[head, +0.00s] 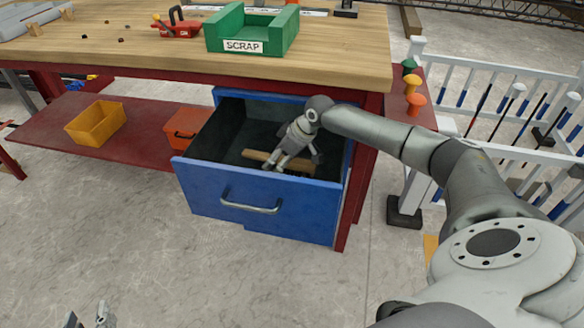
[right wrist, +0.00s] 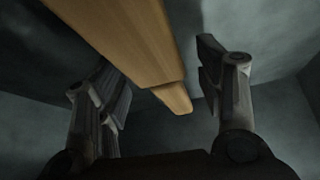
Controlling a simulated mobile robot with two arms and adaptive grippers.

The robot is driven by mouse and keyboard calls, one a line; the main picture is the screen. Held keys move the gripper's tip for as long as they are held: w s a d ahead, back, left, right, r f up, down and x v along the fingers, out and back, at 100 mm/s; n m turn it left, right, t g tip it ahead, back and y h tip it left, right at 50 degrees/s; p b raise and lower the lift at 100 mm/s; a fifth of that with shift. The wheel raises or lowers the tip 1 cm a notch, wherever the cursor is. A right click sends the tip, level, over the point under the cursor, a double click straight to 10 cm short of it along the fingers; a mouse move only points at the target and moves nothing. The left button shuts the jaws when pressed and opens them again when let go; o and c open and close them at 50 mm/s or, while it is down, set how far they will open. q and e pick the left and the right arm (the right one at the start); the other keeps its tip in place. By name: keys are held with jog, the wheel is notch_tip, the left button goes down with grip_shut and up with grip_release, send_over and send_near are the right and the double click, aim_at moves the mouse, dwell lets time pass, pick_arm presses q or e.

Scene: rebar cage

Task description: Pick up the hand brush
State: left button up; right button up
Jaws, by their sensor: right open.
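The hand brush (head: 256,156) lies inside the open blue drawer (head: 259,197); its tan wooden handle shows left of my right gripper, and the rest is partly covered by the gripper. My right gripper (head: 296,161) reaches down into the drawer with its fingers spread. In the right wrist view, the wooden brush (right wrist: 135,42) runs between the two open fingers (right wrist: 163,72), with a gap visible on each side and no grip on it. My left gripper (head: 87,317) shows only its fingertips at the bottom left edge, apart and empty.
The drawer's front and side walls surround my right gripper. The wooden bench top (head: 130,45) above holds a green SCRAP bin (head: 225,30) and red tool (head: 178,27). A yellow bin (head: 95,124) and an orange box (head: 182,128) sit on the red lower shelf (head: 50,135).

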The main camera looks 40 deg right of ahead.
jog(key=shift+c, duration=0.4)
grip_shut()
dwell(0.4)
